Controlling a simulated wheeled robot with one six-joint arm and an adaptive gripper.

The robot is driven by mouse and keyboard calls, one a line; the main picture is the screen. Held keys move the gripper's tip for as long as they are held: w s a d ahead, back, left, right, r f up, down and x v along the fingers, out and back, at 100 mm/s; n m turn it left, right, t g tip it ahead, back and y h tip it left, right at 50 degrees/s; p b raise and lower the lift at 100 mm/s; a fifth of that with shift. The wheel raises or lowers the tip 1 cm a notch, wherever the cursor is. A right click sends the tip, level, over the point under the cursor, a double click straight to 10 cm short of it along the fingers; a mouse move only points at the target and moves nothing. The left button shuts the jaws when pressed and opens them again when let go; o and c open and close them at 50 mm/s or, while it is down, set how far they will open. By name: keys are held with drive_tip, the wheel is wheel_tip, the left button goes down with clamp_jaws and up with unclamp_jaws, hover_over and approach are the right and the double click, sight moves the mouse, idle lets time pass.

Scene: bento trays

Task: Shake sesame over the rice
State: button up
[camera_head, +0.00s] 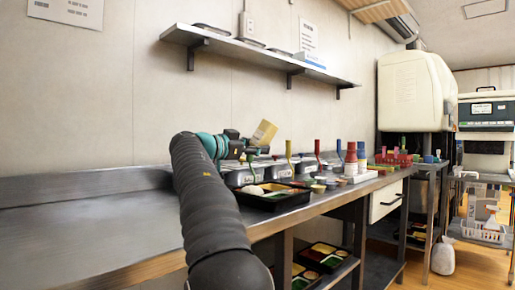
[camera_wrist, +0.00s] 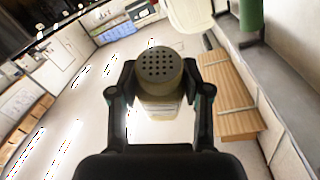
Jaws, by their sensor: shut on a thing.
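My gripper (camera_head: 247,143) is shut on a sesame shaker (camera_head: 264,132), a tan container held tilted in the air above the counter. In the wrist view my gripper (camera_wrist: 159,82) has a finger on each side of the shaker (camera_wrist: 160,66), and its dark perforated lid faces the camera. A black bento tray (camera_head: 272,206) stands on the counter below and to the right of my arm. A white mound that looks like rice (camera_head: 250,190) sits in its left part. My arm hides some of the counter to the left. No falling sesame is visible.
Bins with coloured handles (camera_head: 289,164) line the wall behind the tray. Red and blue-capped bottles (camera_head: 351,160) and a red basket (camera_head: 393,158) stand farther right. A wall shelf (camera_head: 260,55) hangs above. The counter's left side (camera_head: 90,220) is clear.

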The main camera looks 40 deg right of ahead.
drive_tip(key=shift+f, duration=1.2)
drive_tip(key=shift+a, duration=0.15)
drive_tip(key=shift+f, duration=1.8)
drive_tip(key=shift+r+p, duration=0.85)
drive_tip(key=shift+r, duration=0.9)
